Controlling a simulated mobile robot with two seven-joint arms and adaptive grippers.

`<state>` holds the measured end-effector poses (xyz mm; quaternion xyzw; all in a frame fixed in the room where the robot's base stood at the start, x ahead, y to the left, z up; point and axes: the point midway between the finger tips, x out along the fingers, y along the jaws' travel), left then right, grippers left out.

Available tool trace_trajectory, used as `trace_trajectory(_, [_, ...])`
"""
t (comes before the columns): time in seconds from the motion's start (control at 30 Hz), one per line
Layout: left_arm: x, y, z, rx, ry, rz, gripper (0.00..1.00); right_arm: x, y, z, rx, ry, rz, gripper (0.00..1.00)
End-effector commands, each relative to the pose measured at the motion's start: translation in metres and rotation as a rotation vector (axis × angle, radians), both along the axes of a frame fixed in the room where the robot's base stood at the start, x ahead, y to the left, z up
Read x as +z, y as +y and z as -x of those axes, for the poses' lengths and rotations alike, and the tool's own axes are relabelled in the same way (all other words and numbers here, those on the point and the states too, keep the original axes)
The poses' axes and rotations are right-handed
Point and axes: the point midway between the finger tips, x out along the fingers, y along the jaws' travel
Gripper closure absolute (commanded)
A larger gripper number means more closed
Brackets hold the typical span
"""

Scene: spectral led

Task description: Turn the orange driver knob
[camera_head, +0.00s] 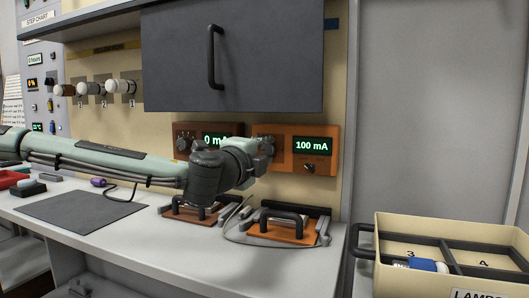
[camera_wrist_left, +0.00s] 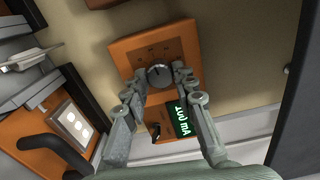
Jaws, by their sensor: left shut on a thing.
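The orange driver box (camera_head: 290,163) is on the back wall, and its green display (camera_head: 310,146) reads 100 mA. It shows tilted in the left wrist view (camera_wrist_left: 126,50), with its round grey knob (camera_wrist_left: 158,76) between my fingers. My left gripper (camera_head: 268,145) reaches in from the left; in the wrist view its two fingers (camera_wrist_left: 159,72) are shut on the knob's sides. The fingers mostly hide the knob in the head view. A small toggle switch (camera_head: 310,168) sits below the display. My right gripper is not in view.
A red-brown driver (camera_head: 182,130) reading 0 mA sits left, partly behind my arm. Two orange fixtures with black handles (camera_head: 285,232) stand on the bench below. A dark cabinet door (camera_head: 265,55) hangs above. A cream lamp bin (camera_head: 400,230) is at right.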

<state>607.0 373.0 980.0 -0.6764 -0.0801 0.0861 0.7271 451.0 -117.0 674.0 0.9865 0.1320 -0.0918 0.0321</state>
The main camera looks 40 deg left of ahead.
Motion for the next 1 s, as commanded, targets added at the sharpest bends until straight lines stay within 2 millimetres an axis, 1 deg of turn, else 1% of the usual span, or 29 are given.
trace_trajectory(0.17, [0.000, -0.001, 0.000, -0.002, 0.001, 0.000, 1.00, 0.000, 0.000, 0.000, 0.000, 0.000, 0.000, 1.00])
trace_trajectory(0.2, [0.000, -0.001, 0.000, -0.002, 0.001, 0.000, 0.68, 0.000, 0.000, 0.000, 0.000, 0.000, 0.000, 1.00])
trace_trajectory(0.33, [0.000, -0.001, 0.000, -0.002, 0.001, 0.001, 0.52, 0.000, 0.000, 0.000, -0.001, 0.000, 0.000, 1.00])
trace_trajectory(0.6, [0.000, 0.000, 0.000, -0.001, -0.001, 0.003, 0.52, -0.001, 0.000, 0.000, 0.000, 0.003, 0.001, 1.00])
trace_trajectory(0.73, [0.000, 0.000, 0.000, 0.000, -0.010, 0.048, 0.52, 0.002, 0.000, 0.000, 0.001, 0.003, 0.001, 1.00])
trace_trajectory(0.87, [0.001, 0.000, 0.000, 0.001, -0.041, 0.183, 0.52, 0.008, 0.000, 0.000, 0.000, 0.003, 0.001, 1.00])
trace_trajectory(1.0, [0.002, 0.000, 0.000, 0.000, -0.085, 0.372, 0.52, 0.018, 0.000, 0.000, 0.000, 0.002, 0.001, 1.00])
